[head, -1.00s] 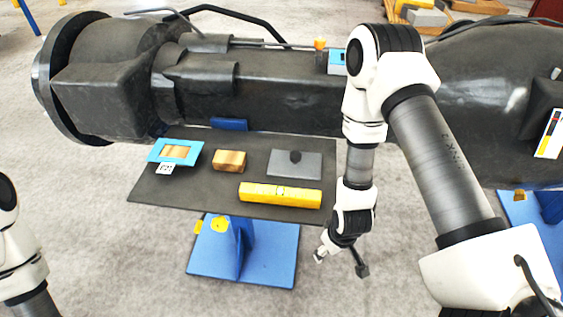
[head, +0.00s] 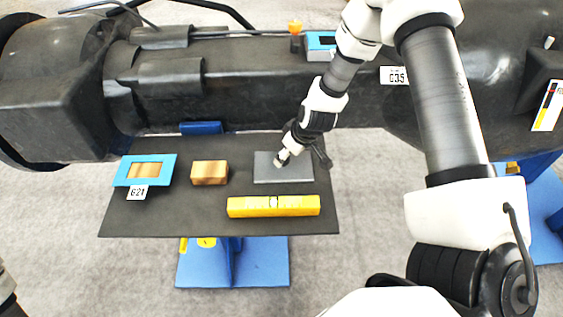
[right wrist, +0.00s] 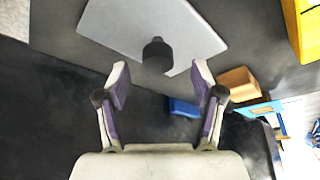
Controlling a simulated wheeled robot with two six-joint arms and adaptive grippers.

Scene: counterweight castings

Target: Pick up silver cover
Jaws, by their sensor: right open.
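The silver cover (head: 270,174) is a flat grey plate lying on the dark shelf (head: 150,220), right of the wooden block. In the right wrist view the cover (right wrist: 130,25) shows a black knob (right wrist: 158,55) standing on it. My right gripper (head: 300,163) is over the cover's right part in the head view and hides the knob there. In the right wrist view the right gripper (right wrist: 160,82) is open, its fingers apart and pointing toward the knob, with nothing between them. My left gripper is not in view.
A yellow level (head: 245,206) lies just in front of the cover. A wooden block (head: 209,173) and a blue-framed piece (head: 122,174) with a tag (head: 136,193) lie to the left. The large dark casting (head: 260,90) runs behind the shelf.

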